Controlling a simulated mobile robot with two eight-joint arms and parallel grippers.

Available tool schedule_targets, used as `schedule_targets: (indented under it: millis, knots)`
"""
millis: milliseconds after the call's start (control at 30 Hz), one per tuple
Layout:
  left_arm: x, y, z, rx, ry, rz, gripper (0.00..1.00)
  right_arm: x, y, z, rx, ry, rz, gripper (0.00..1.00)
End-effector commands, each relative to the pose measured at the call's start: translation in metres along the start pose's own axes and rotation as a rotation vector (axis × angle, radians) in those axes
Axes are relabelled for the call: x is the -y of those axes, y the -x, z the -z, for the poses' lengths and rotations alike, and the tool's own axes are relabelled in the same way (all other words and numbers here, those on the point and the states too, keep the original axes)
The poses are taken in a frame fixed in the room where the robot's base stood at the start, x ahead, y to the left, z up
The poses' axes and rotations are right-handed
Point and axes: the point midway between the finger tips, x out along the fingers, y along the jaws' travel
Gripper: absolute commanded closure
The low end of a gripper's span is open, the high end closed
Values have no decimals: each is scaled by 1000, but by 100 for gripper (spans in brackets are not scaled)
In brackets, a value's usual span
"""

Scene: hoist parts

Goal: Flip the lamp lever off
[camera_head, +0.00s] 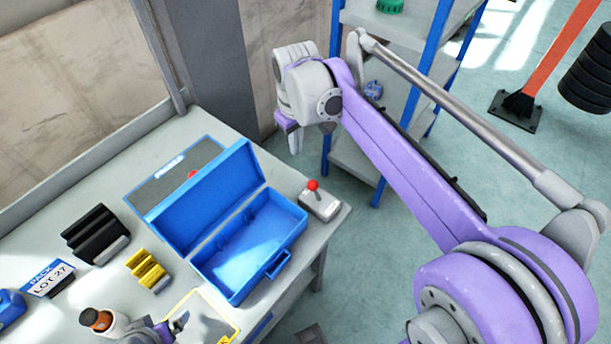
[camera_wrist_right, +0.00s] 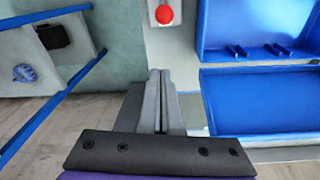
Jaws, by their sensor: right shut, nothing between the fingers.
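The lamp lever is a small light-grey box (camera_head: 320,205) with a red ball knob (camera_head: 313,185) on a short stalk. It sits at the right end of the bench, just right of the blue toolbox. I cannot tell which way the lever is thrown. In the right wrist view the red knob (camera_wrist_right: 164,14) shows at the top edge. My right gripper (camera_head: 295,145) is shut and empty, in the air beyond the lever, apart from it. Its closed fingers (camera_wrist_right: 160,85) point toward the lever in the wrist view. My left gripper (camera_head: 178,325) shows partly at the bottom edge, by a bottle.
The open blue toolbox (camera_head: 285,262) stands close left of the lever. Black blocks (camera_head: 95,235), yellow blocks (camera_head: 147,268), a lot sign (camera_head: 48,279) and an orange-capped bottle (camera_head: 98,319) lie further left. A blue-posted shelf (camera_head: 355,165) stands behind. Floor is open right of the bench.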

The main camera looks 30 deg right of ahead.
Motion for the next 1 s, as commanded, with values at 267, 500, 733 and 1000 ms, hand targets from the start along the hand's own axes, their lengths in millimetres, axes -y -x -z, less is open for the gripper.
schedule_targets:
  millis: [267, 500, 733, 1000]
  knots:
    - [0, 0, 0, 0, 0, 0, 0, 0, 0, 0, 0, 0, 0, 100]
    - [0, -2, -1, 1, 0, 0, 0, 0, -20, 0, 0, -1, 0, 100]
    - [0, -7, -4, 3, 0, 0, 0, 0, -68, 0, 0, -1, 0, 100]
    - [0, -8, -5, 3, 0, 0, 0, 0, -94, -18, 0, -3, -1, 100]
